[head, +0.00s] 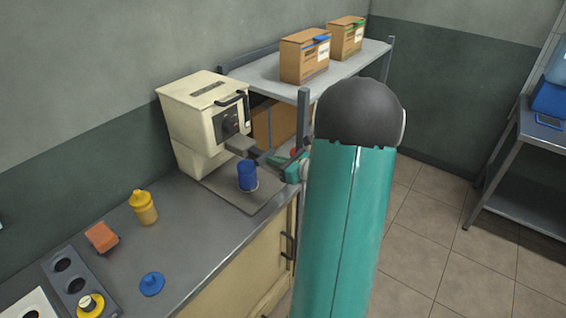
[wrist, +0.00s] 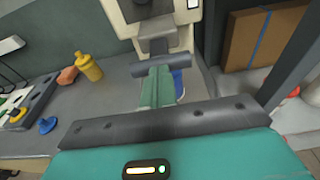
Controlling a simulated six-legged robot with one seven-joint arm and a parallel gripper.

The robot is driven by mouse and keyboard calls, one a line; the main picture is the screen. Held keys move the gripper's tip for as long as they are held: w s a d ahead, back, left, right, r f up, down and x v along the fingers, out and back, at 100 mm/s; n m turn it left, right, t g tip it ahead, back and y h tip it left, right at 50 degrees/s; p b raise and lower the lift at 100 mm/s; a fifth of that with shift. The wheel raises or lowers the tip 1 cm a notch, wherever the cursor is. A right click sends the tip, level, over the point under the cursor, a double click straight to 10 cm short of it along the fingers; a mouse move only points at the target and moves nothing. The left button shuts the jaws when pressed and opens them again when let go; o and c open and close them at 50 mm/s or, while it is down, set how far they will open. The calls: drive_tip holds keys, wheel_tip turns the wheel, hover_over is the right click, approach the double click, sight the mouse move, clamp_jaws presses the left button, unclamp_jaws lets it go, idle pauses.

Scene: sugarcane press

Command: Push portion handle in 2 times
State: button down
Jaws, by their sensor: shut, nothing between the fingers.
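The cream press machine (head: 190,120) stands at the back of the counter, and its lower front shows in the wrist view (wrist: 128,10). Its grey portion handle (head: 240,146) sticks out from the front, below a dark panel. A blue cup (head: 247,176) stands on the machine's base plate below the handle; it is partly hidden behind my fingers in the wrist view (wrist: 178,82). My gripper (head: 262,158) is shut and empty, just in front of the handle.
A yellow bottle (head: 144,208), an orange sponge-like block (head: 101,237) and a blue lid (head: 152,284) lie on the counter to the left. A grey shelf (head: 262,75) with cardboard boxes (head: 304,56) stands close behind and right of the machine.

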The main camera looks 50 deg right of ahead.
sight(266, 155)
drive_tip(key=x, duration=0.4)
drive_tip(key=shift+r, duration=0.35)
drive_tip(key=shift+w+a, duration=0.1)
drive_tip(key=shift+r, duration=0.1)
